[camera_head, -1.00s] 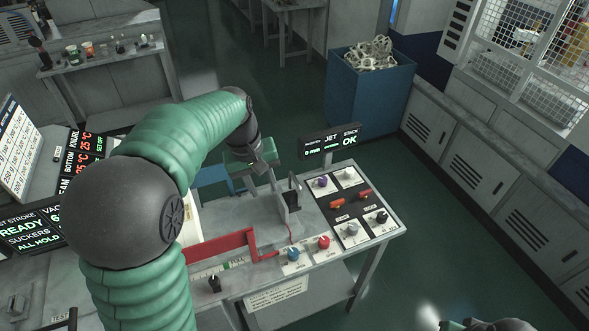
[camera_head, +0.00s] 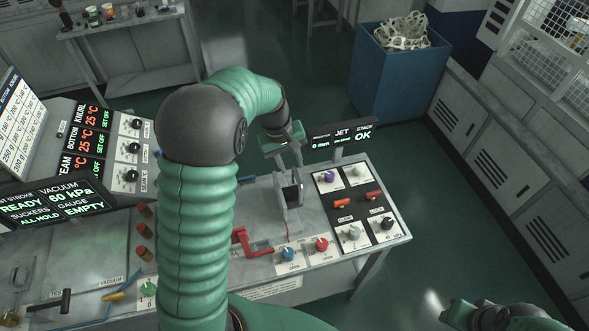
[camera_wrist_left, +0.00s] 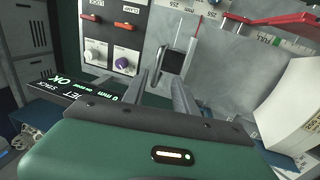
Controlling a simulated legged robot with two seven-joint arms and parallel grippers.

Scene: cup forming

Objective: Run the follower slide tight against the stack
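The follower slide appears to be the upright metal plate with a black block (camera_head: 290,195) on the bench, left of the knob panel; I am not certain of this. It also shows in the left wrist view (camera_wrist_left: 174,62). My left gripper (camera_head: 288,150) is just above it, pointing down. In the left wrist view its fingers (camera_wrist_left: 163,84) are apart, near the plate and block; contact cannot be told. I cannot clearly make out the stack.
A knob panel (camera_head: 354,205) is right of the plate. A red bracket (camera_head: 252,246) and blue and red knobs lie along the front. Screens (camera_head: 55,205) stand at left. A blue bin (camera_head: 397,75) is behind. Open floor lies right of the bench.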

